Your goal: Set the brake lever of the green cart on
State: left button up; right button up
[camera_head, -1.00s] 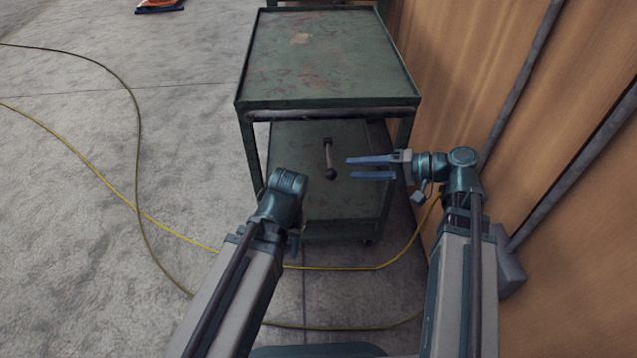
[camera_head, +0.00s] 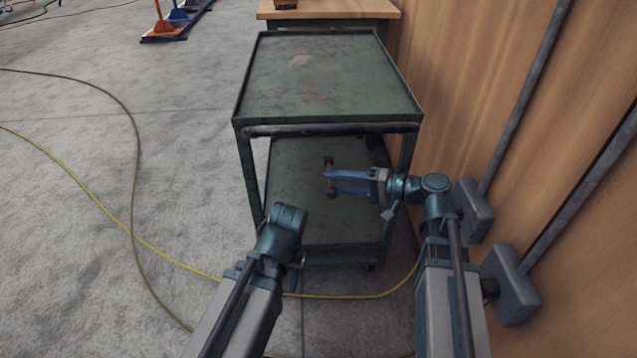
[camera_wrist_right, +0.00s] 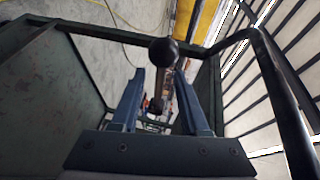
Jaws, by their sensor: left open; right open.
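The green cart (camera_head: 320,85) stands ahead of me, with a dark handle bar along its near top edge. Its brake lever, a short rod with a black ball knob (camera_head: 331,194), shows below the top shelf. My right gripper (camera_head: 331,181) is open with its blue fingertips at the lever. In the right wrist view the black knob (camera_wrist_right: 163,51) appears between and just beyond the two open fingers (camera_wrist_right: 158,78); whether they touch it I cannot tell. My left gripper (camera_head: 297,258) is low at the cart's near left side, mostly hidden behind its own wrist.
A wooden wall (camera_head: 470,90) with grey pipes runs close along the right. A yellow cable (camera_head: 180,262) crosses the floor in front of the cart. A wooden-topped table (camera_head: 340,10) stands behind the cart. The concrete floor at left is mostly free.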

jog(key=shift+b+x, duration=0.3)
jog(key=shift+x, duration=2.25)
jog(key=shift+c, duration=0.2)
grip_shut()
